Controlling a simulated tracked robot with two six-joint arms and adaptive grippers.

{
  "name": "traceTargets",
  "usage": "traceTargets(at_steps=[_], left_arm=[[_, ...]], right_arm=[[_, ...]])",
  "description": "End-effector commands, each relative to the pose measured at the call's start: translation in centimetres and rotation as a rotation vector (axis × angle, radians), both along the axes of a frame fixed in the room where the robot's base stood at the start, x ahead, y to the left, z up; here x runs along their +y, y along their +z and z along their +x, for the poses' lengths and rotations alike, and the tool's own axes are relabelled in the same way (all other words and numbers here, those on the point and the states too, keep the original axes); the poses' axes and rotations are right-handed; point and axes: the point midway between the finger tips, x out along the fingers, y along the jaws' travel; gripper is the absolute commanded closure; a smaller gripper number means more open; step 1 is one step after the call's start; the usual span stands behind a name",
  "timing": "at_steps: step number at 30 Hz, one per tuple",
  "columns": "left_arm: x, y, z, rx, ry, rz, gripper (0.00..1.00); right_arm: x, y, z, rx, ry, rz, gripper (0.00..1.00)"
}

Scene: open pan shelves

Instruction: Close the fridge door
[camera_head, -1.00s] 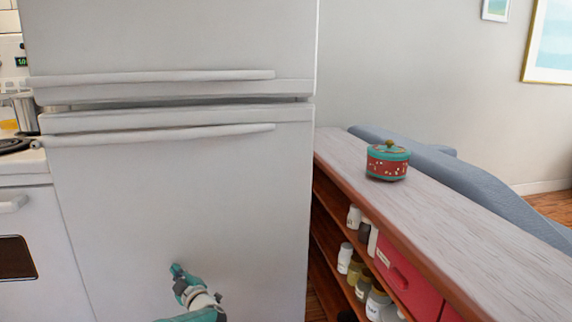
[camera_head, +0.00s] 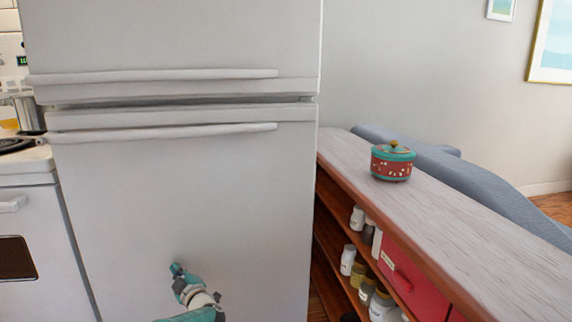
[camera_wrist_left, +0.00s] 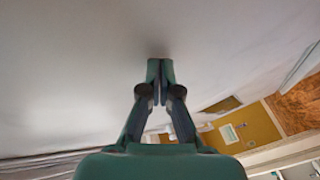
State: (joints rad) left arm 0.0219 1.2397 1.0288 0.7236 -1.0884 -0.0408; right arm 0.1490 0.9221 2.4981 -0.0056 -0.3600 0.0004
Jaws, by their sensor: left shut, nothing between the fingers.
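The white fridge fills the left and middle of the head view. Its upper door (camera_head: 180,35) and lower door (camera_head: 190,200) look about flush, with a narrow dark seam between them. Each door has a long white handle; the lower handle (camera_head: 160,132) is just under the seam. I cannot tell whether a small gap stays at the door edge. My left gripper (camera_head: 177,268) is in front of the lower door, fingers together and empty. In the left wrist view the fingertips (camera_wrist_left: 160,66) point at a plain pale surface, touching or very close to it.
A low wooden shelf (camera_head: 440,200) stands right of the fridge, with a red and teal pot (camera_head: 392,162) on top and jars (camera_head: 348,260) inside. A stove (camera_head: 25,235) stands at the left, with a metal pot (camera_head: 28,113) on it. A blue-grey sofa (camera_head: 480,180) lies behind the shelf.

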Motion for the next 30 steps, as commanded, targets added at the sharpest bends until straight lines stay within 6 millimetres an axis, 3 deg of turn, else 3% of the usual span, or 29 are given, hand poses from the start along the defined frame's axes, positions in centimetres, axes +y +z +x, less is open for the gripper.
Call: traceTargets(at_steps=[1, 19, 30], left_arm=[[-0.1, -0.2, -0.1, 0.000, 0.000, 0.000, 1.00], [-2.8, 0.6, -3.9, -0.008, 0.002, 0.000, 1.00], [-3.1, 0.7, -4.4, -0.011, 0.002, 0.000, 1.00]], right_arm=[[-0.3, -0.9, -0.7, 0.025, -0.014, 0.004, 0.15], [-0.1, 0.3, -0.9, 0.030, -0.011, 0.004, 0.15], [-0.1, 0.4, -0.9, 0.029, -0.012, 0.004, 0.15]])
